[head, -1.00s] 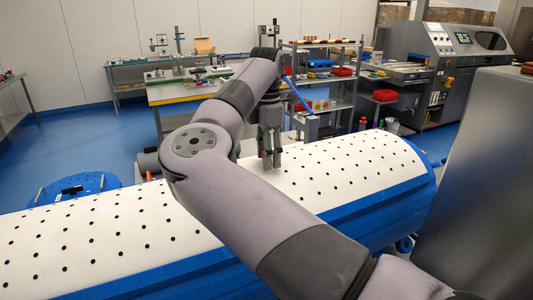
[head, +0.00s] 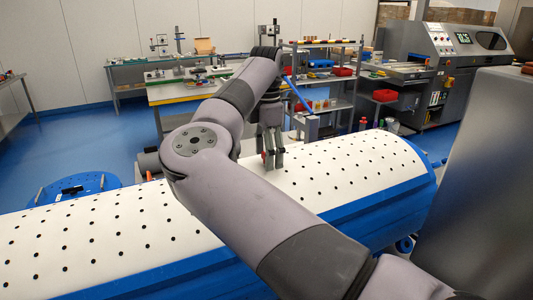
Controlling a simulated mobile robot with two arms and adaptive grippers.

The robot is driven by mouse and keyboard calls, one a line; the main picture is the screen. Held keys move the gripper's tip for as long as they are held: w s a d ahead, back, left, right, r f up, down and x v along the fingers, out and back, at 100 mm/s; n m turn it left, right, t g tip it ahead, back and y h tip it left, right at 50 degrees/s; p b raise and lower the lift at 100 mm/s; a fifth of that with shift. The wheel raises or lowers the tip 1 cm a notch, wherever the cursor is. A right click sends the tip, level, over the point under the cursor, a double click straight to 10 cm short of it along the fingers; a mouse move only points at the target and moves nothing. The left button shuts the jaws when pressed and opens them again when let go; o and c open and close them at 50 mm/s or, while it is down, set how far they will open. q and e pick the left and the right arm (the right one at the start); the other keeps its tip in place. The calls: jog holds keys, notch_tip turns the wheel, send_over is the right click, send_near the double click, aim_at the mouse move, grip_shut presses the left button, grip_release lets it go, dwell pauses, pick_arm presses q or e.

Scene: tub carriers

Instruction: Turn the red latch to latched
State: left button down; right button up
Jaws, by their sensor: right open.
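My right gripper (head: 273,157) hangs fingers-down over the far part of a white drum-like surface dotted with black holes (head: 345,165). Its fingers are apart. A small red piece (head: 264,155) shows at the left finger; it may be the red latch, but it is too small and too covered to tell its position. I cannot tell whether the fingers touch it. My right arm crosses the middle of the view and hides part of the surface. My left gripper is not in view.
The white surface has blue side panels (head: 370,218). A grey cabinet (head: 475,180) stands close at the right. Behind are a workbench (head: 185,92), a metal shelf with red bins (head: 330,85) and a grey machine (head: 440,60). Blue floor is open at the left.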

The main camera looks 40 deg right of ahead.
notch_tip(320, 180, up, 12)
dwell(0.4)
dwell(0.4)
